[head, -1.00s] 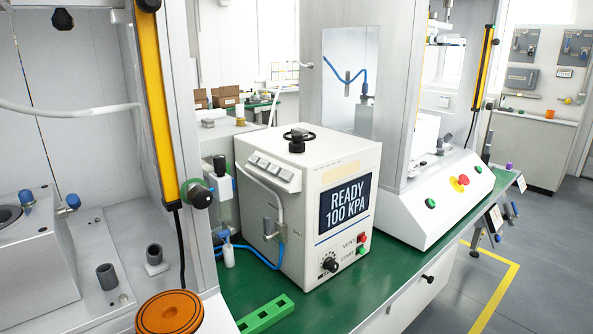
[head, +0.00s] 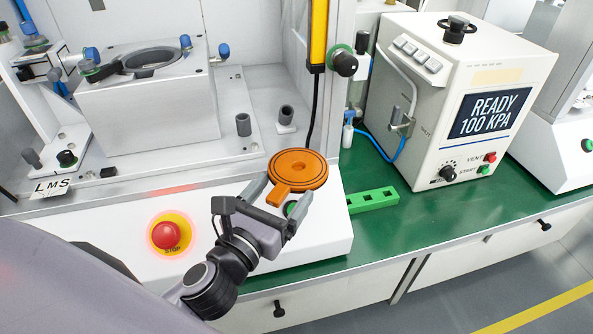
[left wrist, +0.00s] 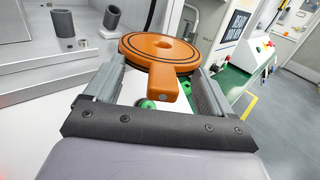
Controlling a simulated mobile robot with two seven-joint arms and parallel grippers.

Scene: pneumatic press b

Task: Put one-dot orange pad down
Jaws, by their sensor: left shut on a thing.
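The orange pad (head: 304,167) is a round disc with a dark ring, a centre hole and a short handle. In the left wrist view the pad (left wrist: 150,46) lies ahead of the fingers (left wrist: 163,82), and one pale dot shows on the handle's end. The pad is over the front right corner of the white press base; I cannot tell whether it touches anything below. A green button is partly hidden beneath the handle. My right gripper is not in view.
A green slotted block (head: 372,200) lies on the green bench (head: 430,214), right of the pad. The white READY 100 KPA box (head: 452,100) stands behind it. A red stop button (head: 166,235) is at left. A metal block with a round recess (head: 147,100) stands in the press.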

